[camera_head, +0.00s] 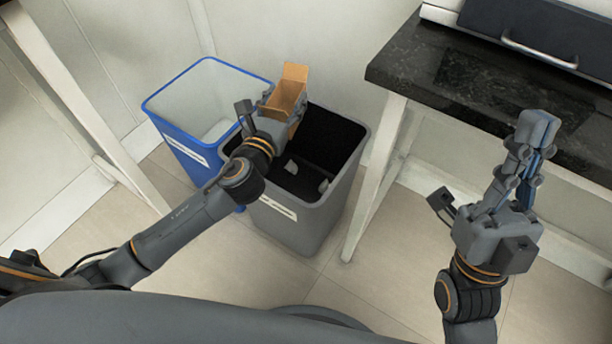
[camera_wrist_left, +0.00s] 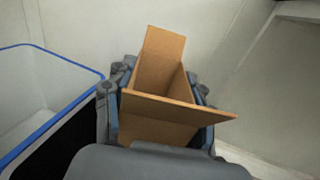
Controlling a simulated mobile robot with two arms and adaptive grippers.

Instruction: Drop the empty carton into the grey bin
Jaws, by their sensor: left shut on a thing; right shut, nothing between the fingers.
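The empty carton (camera_head: 288,95) is brown cardboard with open flaps. My left gripper (camera_head: 279,108) is shut on the carton and holds it over the back left part of the grey bin (camera_head: 343,184). In the left wrist view the carton (camera_wrist_left: 160,112) sits between the two fingers of my left gripper (camera_wrist_left: 158,100), and its inside looks empty. The grey bin stands on the floor with a black inside and some light scraps in it. My left arm hides part of its rim. My right gripper (camera_head: 535,128) is shut and empty, in front of the dark counter.
A blue bin (camera_head: 167,108) with a white label stands directly left of the grey bin, holding something pale. A dark stone counter (camera_head: 420,66) on white legs is at the right, with a dark handled case (camera_head: 545,30) on it. A white frame stands at the left.

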